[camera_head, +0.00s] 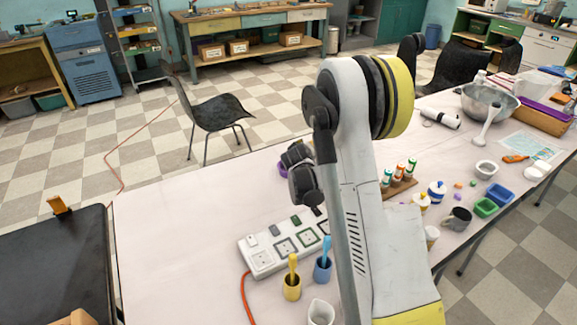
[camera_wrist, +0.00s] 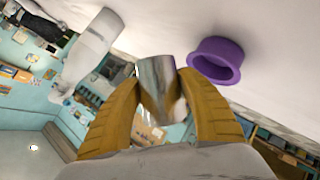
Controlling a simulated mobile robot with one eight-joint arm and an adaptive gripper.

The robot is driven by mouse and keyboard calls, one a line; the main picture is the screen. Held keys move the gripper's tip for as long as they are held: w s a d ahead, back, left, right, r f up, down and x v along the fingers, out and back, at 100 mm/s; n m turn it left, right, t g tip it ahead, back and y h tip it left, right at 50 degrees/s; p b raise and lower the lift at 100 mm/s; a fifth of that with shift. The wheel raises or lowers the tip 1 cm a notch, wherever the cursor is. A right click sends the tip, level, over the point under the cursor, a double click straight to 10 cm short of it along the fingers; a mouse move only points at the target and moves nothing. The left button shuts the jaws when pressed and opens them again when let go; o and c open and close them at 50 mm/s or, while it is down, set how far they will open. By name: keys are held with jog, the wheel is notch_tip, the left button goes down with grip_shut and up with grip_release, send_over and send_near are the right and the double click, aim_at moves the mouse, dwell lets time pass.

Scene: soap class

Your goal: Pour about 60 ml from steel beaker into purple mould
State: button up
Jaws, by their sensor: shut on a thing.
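The steel beaker (camera_wrist: 160,95) is held between the two yellow-brown fingers of my gripper (camera_wrist: 158,78) in the wrist view. It looks tilted in that picture, and its contents cannot be seen. The purple mould (camera_wrist: 217,62) is a round, flanged cup on the pale tabletop, just right of the beaker and apart from it in the picture. In the head view, a small purple patch, likely the mould (camera_head: 282,169), shows beside my dark wrist. My arm hides the fingers and the beaker there.
A white power strip (camera_head: 285,245), a yellow cup (camera_head: 292,288) and a blue cup (camera_head: 323,269) stand near my arm. Coloured bottles (camera_head: 400,170), a grey mug (camera_head: 459,219) and a steel bowl (camera_head: 490,102) are to the right. The tabletop's left part (camera_head: 180,230) is clear.

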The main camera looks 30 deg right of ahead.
jog(key=shift+n+g+h, duration=0.3)
jog(key=shift+n, duration=0.1)
jog(key=shift+f+n+h, duration=0.1)
jog(key=shift+n+h, duration=0.2)
jog(key=shift+d+r+n+g+h+p, duration=0.1)
jog(key=shift+r+n+g+h+p, duration=0.35)
jog(key=shift+p, duration=0.25)
dwell(0.7)
jog(key=shift+f+n+g+h, duration=0.25)
jog(key=shift+f+n+h, duration=0.25)
jog(key=shift+n+h, duration=0.05)
dwell(0.8)
jog(key=shift+s+d+r+m+y, duration=0.15)
jog(key=shift+r+m+y, duration=0.35)
jog(key=shift+r, duration=0.05)
jog(key=shift+s+f+m+t+y+b, duration=0.1)
jog(key=shift+f+m+t+y+b, duration=0.4)
jog(key=shift+f+m+b, duration=0.15)
jog(key=shift+r+y, duration=0.3)
jog(key=shift+w, duration=0.2)
